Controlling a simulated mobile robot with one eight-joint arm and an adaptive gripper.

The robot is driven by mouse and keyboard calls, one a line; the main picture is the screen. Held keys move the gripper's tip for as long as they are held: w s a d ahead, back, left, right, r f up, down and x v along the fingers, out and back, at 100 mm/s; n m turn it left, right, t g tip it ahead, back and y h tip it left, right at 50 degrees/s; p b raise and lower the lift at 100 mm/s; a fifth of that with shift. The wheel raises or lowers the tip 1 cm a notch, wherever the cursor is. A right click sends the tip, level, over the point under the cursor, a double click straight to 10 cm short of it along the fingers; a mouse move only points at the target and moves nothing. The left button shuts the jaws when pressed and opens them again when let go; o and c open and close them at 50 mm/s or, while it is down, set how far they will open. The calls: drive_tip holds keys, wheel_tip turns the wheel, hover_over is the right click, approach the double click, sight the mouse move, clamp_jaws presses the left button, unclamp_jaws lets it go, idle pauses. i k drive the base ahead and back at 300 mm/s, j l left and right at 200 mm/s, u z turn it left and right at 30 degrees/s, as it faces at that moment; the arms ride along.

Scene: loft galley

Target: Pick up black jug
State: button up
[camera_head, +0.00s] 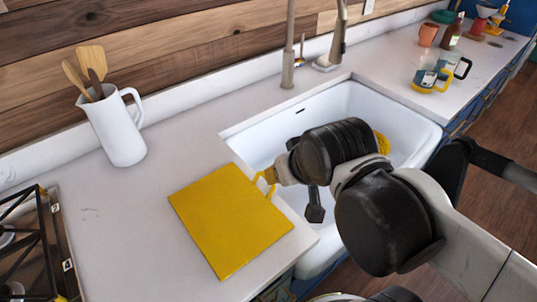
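No plainly black jug shows. A small vessel with a black handle (455,65) stands on the far right counter and is the closest match. A white jug (118,130) holding wooden utensils stands upright on the left counter. My gripper (315,206) is over the sink, right of the yellow board and well apart from both vessels. Only a dark part of it shows below my arm, so its fingers and whether it is open are unclear. My arm hides part of the sink.
A yellow board (230,220) lies on the counter by the white sink (385,105). The tap (330,50) rises behind it. A yellow-handled mug (424,78), an orange cup (428,35) and a dark bottle (451,35) stand far right. A black rack (35,245) is lower left.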

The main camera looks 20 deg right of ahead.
sight(452, 56)
drive_tip(key=z, duration=1.35)
